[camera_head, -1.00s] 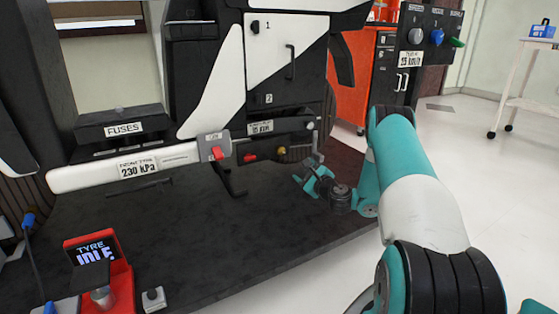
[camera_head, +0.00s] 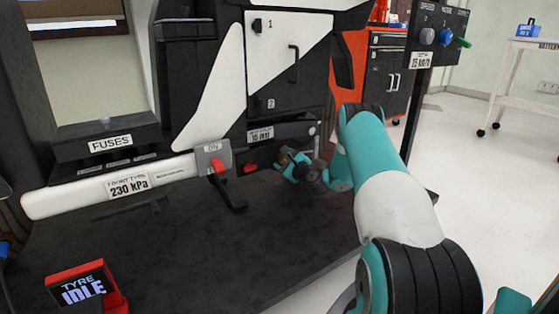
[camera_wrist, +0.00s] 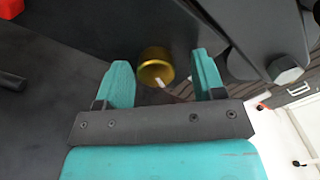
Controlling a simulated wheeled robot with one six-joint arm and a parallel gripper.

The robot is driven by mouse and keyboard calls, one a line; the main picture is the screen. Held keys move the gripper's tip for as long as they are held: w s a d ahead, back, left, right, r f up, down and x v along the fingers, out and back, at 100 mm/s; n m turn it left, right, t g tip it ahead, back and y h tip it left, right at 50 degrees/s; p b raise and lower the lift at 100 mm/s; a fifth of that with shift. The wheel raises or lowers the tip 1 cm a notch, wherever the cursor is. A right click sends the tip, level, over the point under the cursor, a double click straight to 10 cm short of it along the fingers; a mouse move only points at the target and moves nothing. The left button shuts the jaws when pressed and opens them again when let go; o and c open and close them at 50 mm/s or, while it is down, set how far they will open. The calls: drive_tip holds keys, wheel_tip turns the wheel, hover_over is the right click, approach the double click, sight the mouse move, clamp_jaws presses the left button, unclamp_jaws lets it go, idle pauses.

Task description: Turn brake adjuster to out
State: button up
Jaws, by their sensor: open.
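The brake adjuster looks to be the gold round knob (camera_wrist: 154,64) under the dark chassis, with a white mark on its lower right in the wrist view. My gripper (camera_wrist: 162,62) is open, with one teal finger on each side of the knob. The left finger is close to the knob and a gap shows on the right; I cannot tell whether either finger touches. In the head view my gripper (camera_head: 286,168) is at the knob, below a small label that I cannot read clearly, and mostly hides it.
The front tyre bar (camera_head: 120,184) reads 230 kPa. A red tyre display (camera_head: 84,289) reads IDLE. A black panel with knobs (camera_head: 438,37) stands at right. Dark platform below is mostly clear.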

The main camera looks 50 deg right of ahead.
drive_tip(key=shift+w+a, duration=0.15)
drive_tip(key=shift+a, duration=0.1)
drive_tip(key=shift+c, duration=0.4)
drive_tip(key=c, duration=0.9)
drive_tip(key=shift+o, duration=0.2)
drive_tip(key=shift+n, duration=0.3)
